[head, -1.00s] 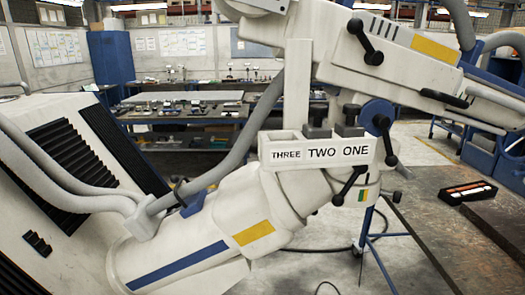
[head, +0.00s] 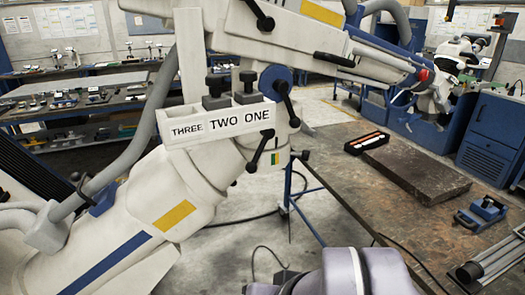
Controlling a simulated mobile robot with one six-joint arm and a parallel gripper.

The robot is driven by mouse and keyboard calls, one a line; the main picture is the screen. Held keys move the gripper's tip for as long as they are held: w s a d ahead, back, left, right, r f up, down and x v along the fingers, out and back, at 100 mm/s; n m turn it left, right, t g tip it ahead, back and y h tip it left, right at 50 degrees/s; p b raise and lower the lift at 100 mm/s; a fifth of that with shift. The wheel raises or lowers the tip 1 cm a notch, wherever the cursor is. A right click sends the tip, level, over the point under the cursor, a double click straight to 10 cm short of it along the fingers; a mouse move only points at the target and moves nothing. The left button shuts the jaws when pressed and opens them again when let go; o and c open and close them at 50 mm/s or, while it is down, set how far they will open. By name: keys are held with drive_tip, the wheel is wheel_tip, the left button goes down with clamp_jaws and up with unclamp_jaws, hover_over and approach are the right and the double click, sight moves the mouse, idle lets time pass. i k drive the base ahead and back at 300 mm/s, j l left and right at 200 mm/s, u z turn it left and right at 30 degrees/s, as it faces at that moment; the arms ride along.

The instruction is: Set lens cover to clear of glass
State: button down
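A large white microscope arm (head: 190,190) fills the left and middle of the head view, with yellow and blue stripes. Its upper boom (head: 310,35) reaches to the right, towards a white microscope head (head: 440,90) with dark and blue parts at the far right. I cannot make out a lens cover or glass there; the parts are too small at this distance. A grey rounded part with a white band at the bottom edge looks like a link of my arm. My gripper's fingers are not in view.
A label strip (head: 222,126) reading THREE, TWO, ONE sits on the microscope arm, with dark-knobbed levers near it. A workbench (head: 340,150) at right holds a dark slab (head: 415,168), a black tray (head: 367,142) and a blue tool (head: 482,212). Cables lie on the floor.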

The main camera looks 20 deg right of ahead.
sight(439, 129)
drive_tip(key=z, duration=1.75)
drive_tip(key=i+j, duration=0.2)
drive_tip(key=i, duration=0.25)
drive_tip(key=i+j, duration=0.2)
drive_tip(key=i, duration=0.25)
drive_tip(key=i+j+z, duration=0.1)
drive_tip(key=i, duration=0.3)
drive_tip(key=i+j, duration=0.35)
drive_tip(key=i, duration=0.1)
